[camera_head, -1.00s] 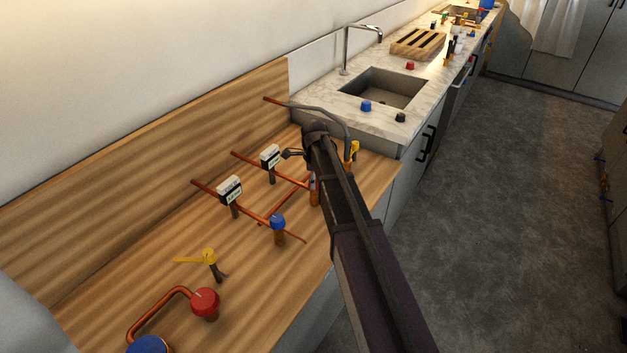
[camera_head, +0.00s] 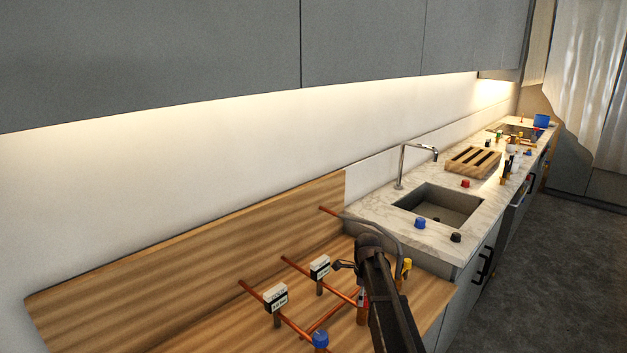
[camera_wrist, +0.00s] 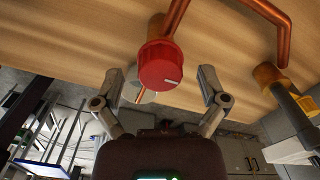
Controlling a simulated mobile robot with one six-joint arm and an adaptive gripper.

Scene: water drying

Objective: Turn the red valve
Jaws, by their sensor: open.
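The red valve (camera_wrist: 161,66) is a round red knob with a white mark, on a copper pipe, in the upper middle of the wrist view. My gripper (camera_wrist: 162,80) is open, with one finger on each side of the knob. The fingers look apart from it, though I cannot tell the exact depth. In the head view my arm reaches over the wooden pipe board (camera_head: 200,345), and the arm hides most of the gripper and the spot in front of it.
Copper pipes with white meters (camera_head: 276,297) and a blue valve (camera_head: 320,339) stand left of my arm. A yellow valve (camera_head: 406,266) is close on its right. Behind are a sink (camera_head: 440,204) and loose blue (camera_head: 420,223), black (camera_head: 456,237) and red (camera_head: 465,184) knobs.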

